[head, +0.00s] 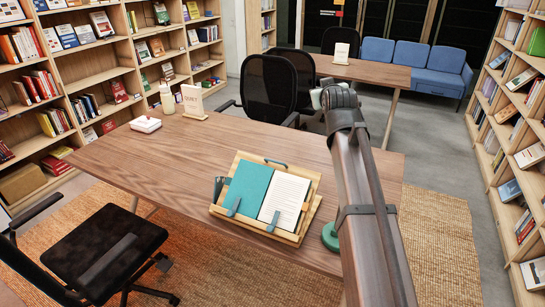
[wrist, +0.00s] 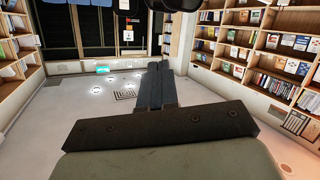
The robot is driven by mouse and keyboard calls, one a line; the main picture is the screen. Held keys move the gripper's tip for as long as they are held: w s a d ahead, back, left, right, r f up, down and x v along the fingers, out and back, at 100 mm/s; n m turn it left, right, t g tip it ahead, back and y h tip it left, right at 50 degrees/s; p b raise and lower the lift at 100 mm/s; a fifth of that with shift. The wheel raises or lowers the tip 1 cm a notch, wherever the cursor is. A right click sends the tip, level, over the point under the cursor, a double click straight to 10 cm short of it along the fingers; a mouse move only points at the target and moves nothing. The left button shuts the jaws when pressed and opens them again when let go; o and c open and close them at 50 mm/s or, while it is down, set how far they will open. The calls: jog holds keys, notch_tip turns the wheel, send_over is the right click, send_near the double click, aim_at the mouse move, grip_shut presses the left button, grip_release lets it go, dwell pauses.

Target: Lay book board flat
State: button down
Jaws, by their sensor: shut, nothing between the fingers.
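The wooden book board (head: 233,222) stands tilted on the near part of the long brown table (head: 120,160). An open book with a teal left side and a printed right page rests on it, held by grey-blue clips at its lower edge. A dark handle shows at the board's top edge. In the wrist view my gripper (wrist: 160,66) is shut and empty, its dark fingers together and pointing out over the room. In the head view my arm reaches up past the board's right side, its far end high near the black chairs, well away from the board.
A green round base (head: 330,236) stands right of the board, partly behind my arm. A sign (head: 194,101), a bottle (head: 167,100) and a white box (head: 145,124) stand at the table's far left. The table left of the board is clear. Chairs and bookshelves surround it.

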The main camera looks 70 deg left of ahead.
jog(key=s+a+f+n+g+h, duration=0.1)
jog(key=s+f+n+h, duration=0.4)
jog(key=s, duration=0.3)
jog(key=s+a+f+n+g+h, duration=0.1)
jog(key=s+a+f+n+h, duration=0.1)
jog(key=s+f+n+h, duration=0.3)
jog(key=s+f, duration=0.1)
jog(key=s, duration=0.3)
jog(key=shift+s+f, duration=0.2)
jog(key=shift+f, duration=0.15)
jog(key=x, duration=1.4)
jog(key=shift+d+f, duration=0.1)
jog(key=shift+d, duration=0.15)
jog(key=shift+w+h, duration=0.1)
jog(key=shift+h, duration=0.2)
